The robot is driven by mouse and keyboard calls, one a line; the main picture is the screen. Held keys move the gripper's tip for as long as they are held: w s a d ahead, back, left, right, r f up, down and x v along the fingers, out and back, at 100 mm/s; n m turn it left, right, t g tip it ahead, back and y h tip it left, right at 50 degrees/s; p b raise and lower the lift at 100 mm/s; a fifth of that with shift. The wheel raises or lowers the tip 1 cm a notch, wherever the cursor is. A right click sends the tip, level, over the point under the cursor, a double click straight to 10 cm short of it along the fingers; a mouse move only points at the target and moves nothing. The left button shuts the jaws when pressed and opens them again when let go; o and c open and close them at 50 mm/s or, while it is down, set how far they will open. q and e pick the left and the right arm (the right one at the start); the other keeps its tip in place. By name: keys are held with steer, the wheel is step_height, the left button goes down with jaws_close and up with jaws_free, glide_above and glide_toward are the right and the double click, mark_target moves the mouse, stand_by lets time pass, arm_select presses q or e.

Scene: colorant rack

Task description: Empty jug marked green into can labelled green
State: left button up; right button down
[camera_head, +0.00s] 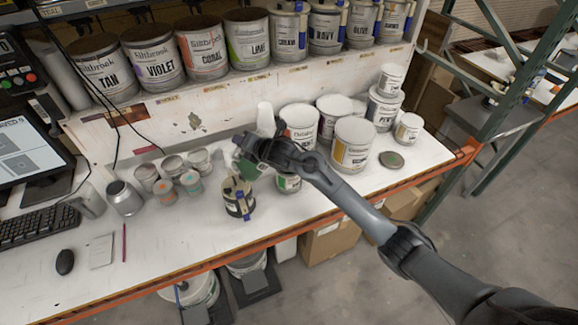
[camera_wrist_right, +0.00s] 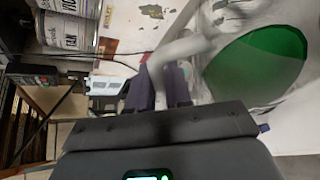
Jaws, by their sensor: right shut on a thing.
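The jug (camera_head: 265,118) is whitish and stands out above and left of my right gripper (camera_head: 262,148) in the head view. Green content shows low on its left side. In the right wrist view, the jug (camera_wrist_right: 212,45) holds a large green area, and my right gripper (camera_wrist_right: 160,88) is shut on its pale handle. The jug looks tilted. An open-looking can (camera_head: 238,200) with a dark label and blue parts stands just below it; its label is unreadable. A small can with a green band (camera_head: 288,183) is partly hidden behind my right arm. My left gripper is not in view.
Several small cups (camera_head: 168,192) stand left of the dark can. Large cans (camera_head: 352,145) and a greenish lid (camera_head: 391,159) are at right. A shelf (camera_head: 150,108) of labelled cans runs behind. A keyboard (camera_head: 38,226) and mouse (camera_head: 65,262) lie at left. The front middle is clear.

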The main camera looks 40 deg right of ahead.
steer(key=shift+d+r+m+y+p, duration=0.35)
steer(key=shift+d+m+y+p, duration=0.2)
steer(key=shift+d+m, duration=0.25)
stand_by(1.5)
steer(key=shift+s+d+f+m+t+y, duration=0.1)
steer(key=shift+d+f+m+t+y, duration=0.2)
steer(key=shift+d, duration=0.25)
steer(key=shift+s+d+f+m+t+y, duration=0.1)
steer(key=shift+d+f+m+y, duration=0.1)
steer(key=shift+d+f, duration=0.25)
stand_by(3.9)
steer(key=shift+d+r+b, duration=0.1)
steer(key=shift+d+b, duration=0.2)
steer(key=shift+d, duration=0.05)
stand_by(0.3)
